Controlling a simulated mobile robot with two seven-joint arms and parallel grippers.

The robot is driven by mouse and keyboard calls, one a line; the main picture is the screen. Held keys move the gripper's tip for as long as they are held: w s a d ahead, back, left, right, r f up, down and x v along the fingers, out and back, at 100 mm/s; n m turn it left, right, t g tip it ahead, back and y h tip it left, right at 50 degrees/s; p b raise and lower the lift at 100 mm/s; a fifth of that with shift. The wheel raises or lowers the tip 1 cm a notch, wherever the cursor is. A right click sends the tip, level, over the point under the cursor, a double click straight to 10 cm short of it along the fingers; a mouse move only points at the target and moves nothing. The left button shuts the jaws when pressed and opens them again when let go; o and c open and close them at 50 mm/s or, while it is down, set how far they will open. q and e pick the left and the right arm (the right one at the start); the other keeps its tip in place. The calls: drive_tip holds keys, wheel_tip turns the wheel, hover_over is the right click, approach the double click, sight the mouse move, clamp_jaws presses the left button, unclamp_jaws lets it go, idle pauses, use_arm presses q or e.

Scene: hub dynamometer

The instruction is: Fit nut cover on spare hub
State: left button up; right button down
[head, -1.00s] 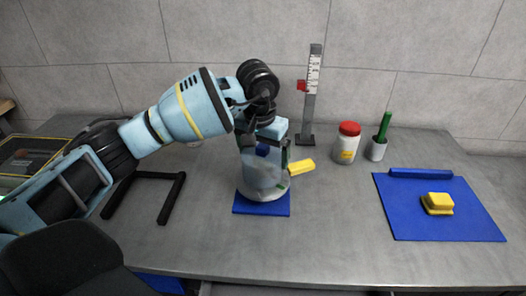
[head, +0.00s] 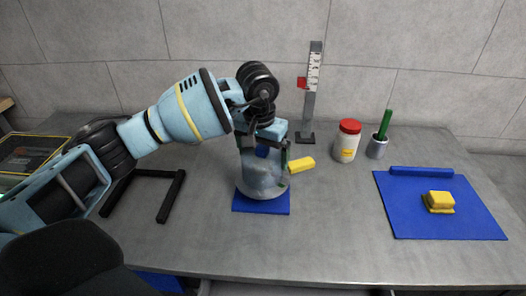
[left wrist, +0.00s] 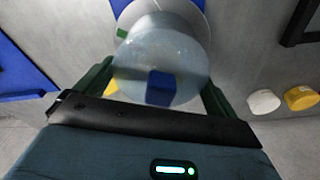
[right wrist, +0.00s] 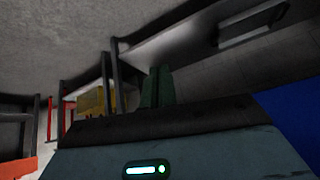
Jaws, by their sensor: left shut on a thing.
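The nut cover (head: 262,172) is a clear, bluish dome with a blue block inside or behind it. It also shows in the left wrist view (left wrist: 150,55). My left gripper (head: 264,152) points down from above, its green fingers on either side of the dome, shut on it. The spare hub (head: 249,191) is a pale grey round piece on a small blue mat (head: 244,207). The dome is over the hub. I cannot tell whether it is seated, as the gripper and dome hide the contact. My right gripper (right wrist: 157,88) shows in its wrist view, green fingers together, empty, away from the hub.
A yellow piece (head: 301,165) lies right beside the hub. A height gauge (head: 308,100), a red-lidded jar (head: 346,145) and a grey cup (head: 377,148) stand behind. A blue mat (head: 405,220) with a yellow block (head: 438,201) is at right. A black frame (head: 168,200) lies left.

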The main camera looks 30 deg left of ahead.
use_arm(q)
drive_tip(key=shift+f, duration=0.1)
drive_tip(key=o, duration=0.6)
drive_tip(key=shift+o, duration=0.2)
drive_tip(key=shift+s+r+p, duration=0.25)
drive_tip(key=shift+r+p, duration=0.5)
drive_tip(key=shift+r, duration=1.1)
drive_tip(key=shift+s+r+p, duration=0.2)
drive_tip(key=shift+r+p, duration=0.6)
drive_tip(key=shift+r, duration=1.05)
drive_tip(key=shift+s+r+p, duration=0.25)
drive_tip(key=shift+r+p, duration=0.5)
drive_tip(key=shift+r, duration=1.1)
use_arm(e)
drive_tip(key=w+r+t, duration=0.1)
drive_tip(key=w+r, duration=0.3)
drive_tip(key=r, duration=0.2)
drive_tip(key=shift+w+r, duration=0.35)
use_arm(q)
drive_tip(key=shift+f, duration=0.15)
use_arm(e)
drive_tip(key=shift+s, duration=0.1)
